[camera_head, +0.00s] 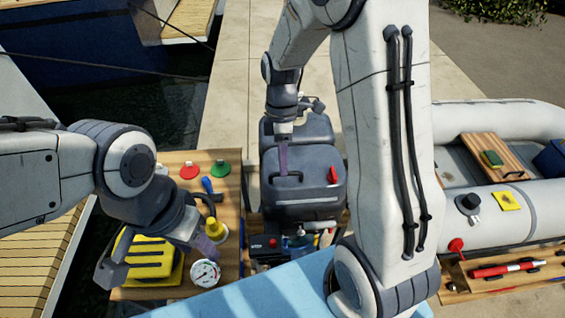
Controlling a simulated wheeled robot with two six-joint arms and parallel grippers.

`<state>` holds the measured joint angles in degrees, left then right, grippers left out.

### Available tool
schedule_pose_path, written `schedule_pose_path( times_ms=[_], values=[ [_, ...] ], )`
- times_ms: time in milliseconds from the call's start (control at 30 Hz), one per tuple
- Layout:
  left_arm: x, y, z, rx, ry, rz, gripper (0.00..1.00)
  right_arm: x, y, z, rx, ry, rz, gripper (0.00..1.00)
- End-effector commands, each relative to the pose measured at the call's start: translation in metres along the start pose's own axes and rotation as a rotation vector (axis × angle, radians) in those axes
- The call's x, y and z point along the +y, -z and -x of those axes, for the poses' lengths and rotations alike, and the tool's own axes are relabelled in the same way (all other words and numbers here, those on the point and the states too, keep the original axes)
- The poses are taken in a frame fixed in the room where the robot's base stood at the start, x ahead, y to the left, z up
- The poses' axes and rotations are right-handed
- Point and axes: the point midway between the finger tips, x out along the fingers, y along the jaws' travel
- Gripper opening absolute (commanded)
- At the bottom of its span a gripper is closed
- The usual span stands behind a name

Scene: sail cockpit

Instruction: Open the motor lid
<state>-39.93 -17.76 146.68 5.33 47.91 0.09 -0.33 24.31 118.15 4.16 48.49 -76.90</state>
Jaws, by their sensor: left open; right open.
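The motor lid is the dark grey-blue cover (325,160) of the motor box in the middle, with a dark handle (290,175) on top. It looks shut. My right gripper (284,165) points down over the lid, its visible finger close to the handle's far side. I cannot tell whether it touches the handle; the other finger is hard to make out. My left gripper (160,260) is open and empty, above a yellow and black case (150,262) on the left wooden board. One of its fingers is near a white pressure gauge (205,273).
A grey inflatable boat (500,215) and a wooden board with a red flare-like tube (495,270) are at the right.

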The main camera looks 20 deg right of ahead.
Motion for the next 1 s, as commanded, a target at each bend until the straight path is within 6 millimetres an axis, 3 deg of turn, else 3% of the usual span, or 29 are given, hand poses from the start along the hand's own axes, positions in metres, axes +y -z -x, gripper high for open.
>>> schedule_pose_path(
  times_ms=[200, 467, 500, 600, 1000],
  values=[
    [0.000, 0.000, 0.003, 0.000, 0.000, 0.000, 0.50, 0.000, 0.000, -0.019, 0.000, 0.000, 0.000, 0.45],
    [0.000, 0.000, 0.003, 0.000, 0.000, 0.000, 0.50, 0.000, 0.000, -0.021, 0.000, -0.001, 0.000, 0.45],
    [0.000, 0.000, 0.003, 0.000, 0.000, 0.000, 0.50, 0.000, 0.000, -0.021, 0.000, -0.001, 0.000, 0.41],
    [0.000, 0.000, 0.003, 0.000, 0.000, 0.000, 0.50, 0.000, 0.000, -0.021, 0.000, -0.001, 0.000, 0.03],
    [0.000, 0.000, 0.003, 0.000, 0.000, 0.000, 0.50, 0.000, 0.000, -0.020, 0.000, -0.001, 0.000, 0.00]
  ],
)
